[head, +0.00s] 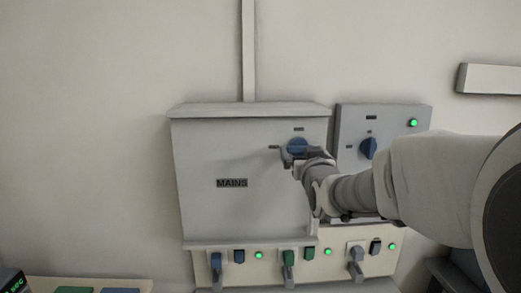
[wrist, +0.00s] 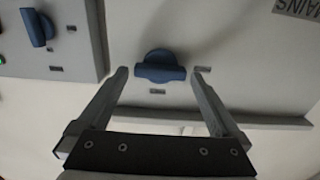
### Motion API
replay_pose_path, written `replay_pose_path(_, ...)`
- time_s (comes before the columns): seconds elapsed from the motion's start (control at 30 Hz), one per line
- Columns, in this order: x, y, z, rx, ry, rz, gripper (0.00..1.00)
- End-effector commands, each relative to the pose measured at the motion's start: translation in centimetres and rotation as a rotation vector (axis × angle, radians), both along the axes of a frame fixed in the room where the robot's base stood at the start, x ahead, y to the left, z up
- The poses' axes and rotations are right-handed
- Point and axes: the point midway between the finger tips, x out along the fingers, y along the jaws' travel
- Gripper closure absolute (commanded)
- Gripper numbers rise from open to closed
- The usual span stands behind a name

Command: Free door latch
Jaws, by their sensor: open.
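The grey mains box (head: 205,150) with a "MAINS" label hangs on the wall in the head view, its front closed. A blue rotary knob (head: 298,146), which looks like the door latch, sits near the upper right of that front. In the wrist view the blue knob (wrist: 160,67) lies with its grip across the picture, with small dark labels beside it. My gripper (wrist: 159,72) is open, with one finger on each side of the knob and a visible gap at each end. In the head view my gripper (head: 296,160) partly covers the knob's surroundings.
A second grey panel (head: 350,120) with a blue knob (head: 368,148) and green lamp stands close on the right. Below, a pale strip (head: 325,240) carries several levers, switches and green lamps. A conduit (head: 248,50) rises above the box. The wall left is clear.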

Motion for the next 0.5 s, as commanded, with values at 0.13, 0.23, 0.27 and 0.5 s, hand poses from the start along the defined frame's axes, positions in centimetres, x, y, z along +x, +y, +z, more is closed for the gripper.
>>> replay_pose_path(0.13,0.60,0.01,-0.03,0.000,0.000,0.000,0.00)
replay_pose_path(0.23,0.68,0.01,-0.03,0.000,0.000,0.000,0.00)
replay_pose_path(0.27,0.67,0.02,-0.03,0.000,0.000,0.000,0.00)
replay_pose_path(0.5,0.65,0.02,-0.01,0.000,0.000,0.000,0.18)
